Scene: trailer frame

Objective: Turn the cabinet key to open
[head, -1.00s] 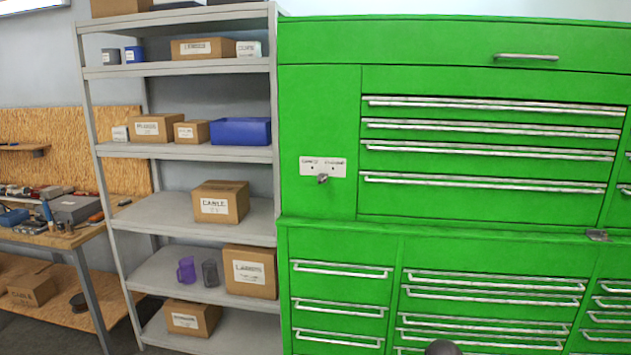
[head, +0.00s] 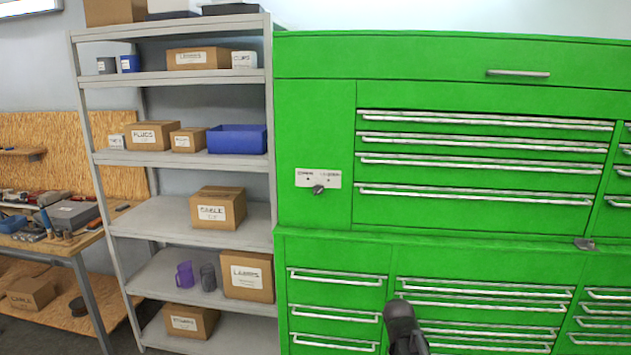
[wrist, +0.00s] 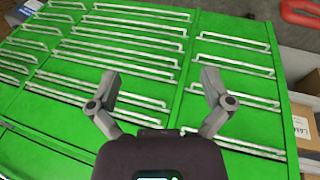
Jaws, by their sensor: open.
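The cabinet key (head: 318,189) sits in a lock on a white label plate (head: 304,178) on the upper left panel of the green cabinet (head: 315,130). The plate carries two small dots and print too small to read. My gripper (wrist: 165,88) is open and empty in the wrist view, its fingers spread in front of the cabinet's drawers. In the head view, a dark part of my arm shows at the bottom, in front of the lower drawers, below and to the right of the key. The key is not visible in the wrist view.
The cabinet has several drawers with long metal handles (head: 475,195). A grey shelf unit (head: 170,77) with boxes and a blue bin (head: 237,139) stands to the left. A workbench (head: 60,243) with tools is at the far left. Space before the lock is clear.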

